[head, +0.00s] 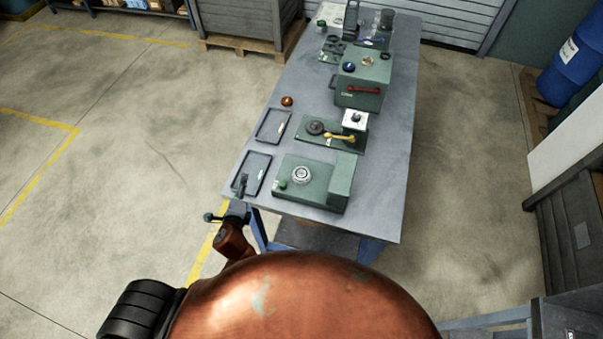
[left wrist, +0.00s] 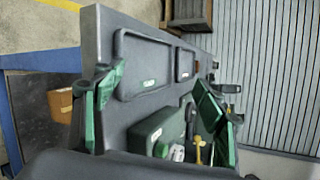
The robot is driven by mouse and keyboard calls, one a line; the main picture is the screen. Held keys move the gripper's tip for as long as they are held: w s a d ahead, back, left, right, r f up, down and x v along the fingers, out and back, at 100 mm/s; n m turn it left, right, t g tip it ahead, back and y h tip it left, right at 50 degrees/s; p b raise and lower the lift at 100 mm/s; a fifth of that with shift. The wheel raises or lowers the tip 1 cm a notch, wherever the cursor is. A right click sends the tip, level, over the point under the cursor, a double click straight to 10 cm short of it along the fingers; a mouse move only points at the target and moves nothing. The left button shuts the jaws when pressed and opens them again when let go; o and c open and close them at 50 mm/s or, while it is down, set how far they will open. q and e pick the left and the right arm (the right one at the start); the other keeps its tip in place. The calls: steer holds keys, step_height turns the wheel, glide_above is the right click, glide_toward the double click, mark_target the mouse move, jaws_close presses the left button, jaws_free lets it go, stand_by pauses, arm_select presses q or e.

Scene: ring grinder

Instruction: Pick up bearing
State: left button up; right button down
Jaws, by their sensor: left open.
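A small silvery ring (head: 301,174), which looks like the bearing, sits on top of the nearest green machine (head: 324,191) on the workbench. My left gripper (head: 240,185) is over the bench's near left corner, at the left edge of the near dark tray, apart from the ring. In the left wrist view its green-padded fingers (left wrist: 160,80) are spread wide with nothing between them. The green machine also shows low in that view (left wrist: 150,130), with a pale part on it partly hidden, too small to identify. My right gripper is in neither view.
Two shallow dark trays (head: 265,161) (head: 285,128) lie along the bench's left side and look empty except for labels.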

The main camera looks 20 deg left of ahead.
arm_select(q)
steer(key=w+d+r+m+t+h, duration=0.25)
steer(key=w+d+m, duration=0.25)
steer(key=d+m, duration=0.45)
steer(key=m+h, duration=0.5)
steer(key=m, duration=0.5)
glide_toward(303, 171)
steer(key=shift+w+f+t, duration=0.25)
steer(key=shift+w, duration=0.35)
steer(key=shift+w+d+f, duration=0.1)
steer(key=shift+w+d, duration=0.1)
steer(key=shift+w, duration=0.05)
steer(key=x, duration=0.7)
steer(key=shift+f, duration=0.1)
steer(key=c, duration=1.5)
